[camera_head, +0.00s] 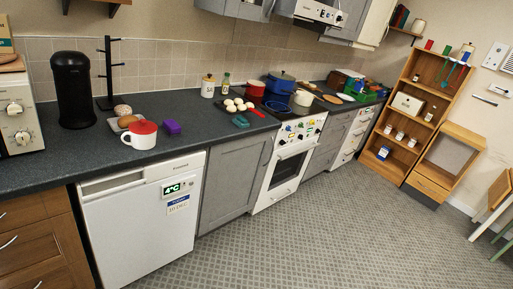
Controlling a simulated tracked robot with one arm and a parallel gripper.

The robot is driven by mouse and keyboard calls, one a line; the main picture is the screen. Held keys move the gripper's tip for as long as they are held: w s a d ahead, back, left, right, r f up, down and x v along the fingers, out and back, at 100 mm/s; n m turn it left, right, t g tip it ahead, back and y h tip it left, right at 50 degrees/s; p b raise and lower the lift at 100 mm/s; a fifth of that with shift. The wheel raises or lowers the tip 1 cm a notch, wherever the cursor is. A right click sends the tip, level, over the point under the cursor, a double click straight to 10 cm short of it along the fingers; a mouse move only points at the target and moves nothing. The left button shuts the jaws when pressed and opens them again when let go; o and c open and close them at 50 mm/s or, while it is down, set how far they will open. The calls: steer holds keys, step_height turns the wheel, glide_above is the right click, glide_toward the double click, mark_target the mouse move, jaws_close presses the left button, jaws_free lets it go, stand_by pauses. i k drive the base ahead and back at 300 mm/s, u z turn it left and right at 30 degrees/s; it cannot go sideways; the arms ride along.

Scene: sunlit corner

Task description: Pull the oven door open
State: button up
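The white oven (263,201) stands in the row of grey cabinets, right of the middle of the view and some way off. Its front faces the open floor. The oven door (274,192) has a grey window and a handle bar (297,149) along its top, and looks shut. A panel with several coloured knobs (300,130) is above the door. My gripper is not in view.
A white under-counter fridge (138,220) with a green 4°C display is at the front left. A grey cabinet (233,175) stands between fridge and oven. Pots, including a blue pot (280,83), sit on the hob. The patterned floor (330,235) before the oven is clear.

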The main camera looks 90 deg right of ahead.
mark_target(307, 146)
steer(key=z, duration=2.95)
steer(key=k, duration=0.75)
steer(key=i, duration=1.9)
